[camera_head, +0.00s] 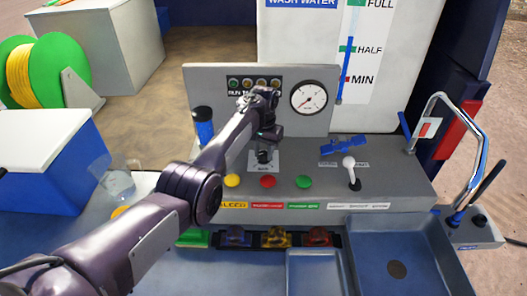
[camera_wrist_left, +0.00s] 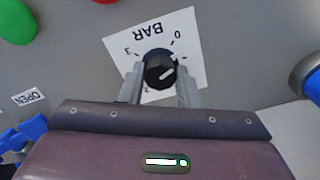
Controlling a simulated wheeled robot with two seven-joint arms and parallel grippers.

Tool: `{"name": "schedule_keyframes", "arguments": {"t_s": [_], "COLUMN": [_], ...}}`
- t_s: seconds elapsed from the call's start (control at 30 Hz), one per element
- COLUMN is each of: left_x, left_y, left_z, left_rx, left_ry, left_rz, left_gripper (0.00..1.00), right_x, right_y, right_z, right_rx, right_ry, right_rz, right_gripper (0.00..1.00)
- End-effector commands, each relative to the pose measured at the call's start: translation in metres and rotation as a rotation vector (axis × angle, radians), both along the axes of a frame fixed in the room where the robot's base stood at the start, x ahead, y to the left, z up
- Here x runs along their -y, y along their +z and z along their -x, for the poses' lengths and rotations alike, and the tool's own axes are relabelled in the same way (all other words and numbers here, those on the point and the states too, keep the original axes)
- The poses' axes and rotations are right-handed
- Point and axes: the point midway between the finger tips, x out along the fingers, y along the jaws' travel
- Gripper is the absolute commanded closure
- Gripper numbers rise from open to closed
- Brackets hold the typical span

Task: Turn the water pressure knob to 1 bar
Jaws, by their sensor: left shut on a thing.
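The water pressure knob (camera_wrist_left: 160,72) is black and round, on a white plate (camera_wrist_left: 118,45) marked BAR, upside down in the left wrist view. The numbers 0, 3 and part of a 2 show; I cannot see a 1. The knob's white line points right and slightly up in that view. My left gripper (camera_wrist_left: 160,86) is shut on the knob, one finger on each side. In the head view the knob (camera_head: 264,157) shows just below my left gripper (camera_head: 267,138). A round pressure gauge (camera_head: 309,97) is on the panel behind. My right gripper is not in view.
Yellow (camera_head: 232,180), red (camera_head: 268,181) and green (camera_head: 304,181) buttons sit in front of the knob. A blue valve handle (camera_head: 343,145) and a white-topped lever (camera_head: 349,163) stand to the right. A blue cylinder (camera_head: 203,126) stands to the left, near my arm.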

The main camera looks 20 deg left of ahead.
Motion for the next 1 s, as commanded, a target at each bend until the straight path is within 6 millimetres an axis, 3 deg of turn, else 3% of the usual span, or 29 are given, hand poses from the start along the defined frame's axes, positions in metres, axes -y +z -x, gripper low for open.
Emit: {"name": "schedule_keyframes", "arguments": {"t_s": [1.0], "left_x": [0.000], "left_y": [-0.001], "left_z": [0.000], "left_rx": [0.000], "left_ry": [-0.879], "left_rz": [0.000], "left_gripper": [0.93], "right_x": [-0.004], "right_y": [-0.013], "right_z": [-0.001], "right_rx": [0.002], "right_ry": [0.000], "right_rz": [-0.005], "right_gripper": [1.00]}}
